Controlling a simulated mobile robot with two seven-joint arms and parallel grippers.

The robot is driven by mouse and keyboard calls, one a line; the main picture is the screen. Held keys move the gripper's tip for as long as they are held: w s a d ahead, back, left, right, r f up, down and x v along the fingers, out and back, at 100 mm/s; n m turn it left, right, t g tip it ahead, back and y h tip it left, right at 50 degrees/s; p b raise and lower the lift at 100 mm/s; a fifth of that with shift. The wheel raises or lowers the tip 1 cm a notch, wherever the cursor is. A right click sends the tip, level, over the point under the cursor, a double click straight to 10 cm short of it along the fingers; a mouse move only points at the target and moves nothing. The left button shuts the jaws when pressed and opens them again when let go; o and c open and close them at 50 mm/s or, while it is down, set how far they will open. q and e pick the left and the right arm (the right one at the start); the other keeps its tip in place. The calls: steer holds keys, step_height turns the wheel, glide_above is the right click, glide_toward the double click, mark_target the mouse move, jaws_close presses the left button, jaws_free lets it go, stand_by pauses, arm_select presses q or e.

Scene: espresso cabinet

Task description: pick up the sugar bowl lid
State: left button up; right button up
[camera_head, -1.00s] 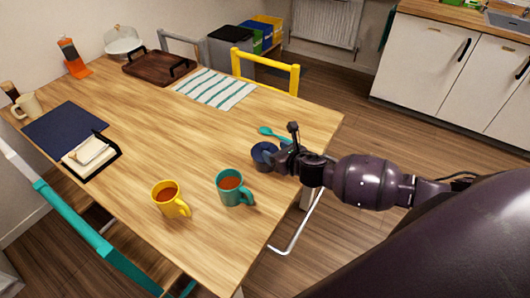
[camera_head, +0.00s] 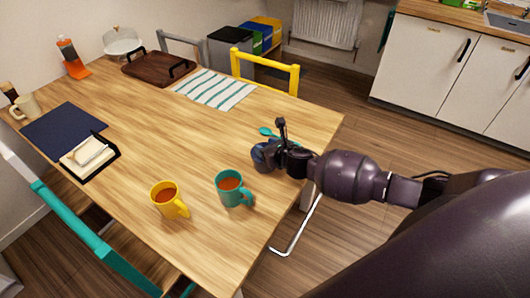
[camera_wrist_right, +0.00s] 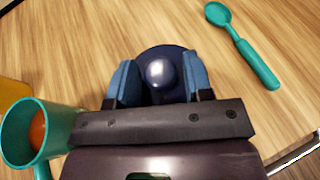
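The sugar bowl lid (camera_wrist_right: 160,58) is dark blue and round with a shiny knob in the middle. In the right wrist view it lies between the fingers of my right gripper (camera_wrist_right: 160,82). The fingers are apart, one on each side of the knob, with gaps between them and the knob. In the head view my right gripper (camera_head: 264,156) covers most of the dark blue bowl near the table's right edge. I cannot tell the lid from the bowl there. My left gripper is not in view.
A teal spoon (camera_wrist_right: 243,45) lies beyond the bowl. A striped cloth (camera_head: 215,90) and a brown tray (camera_head: 150,68) lie farther back.

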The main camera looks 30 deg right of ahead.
steer(key=c, duration=0.7)
steer(key=shift+o, duration=0.2)
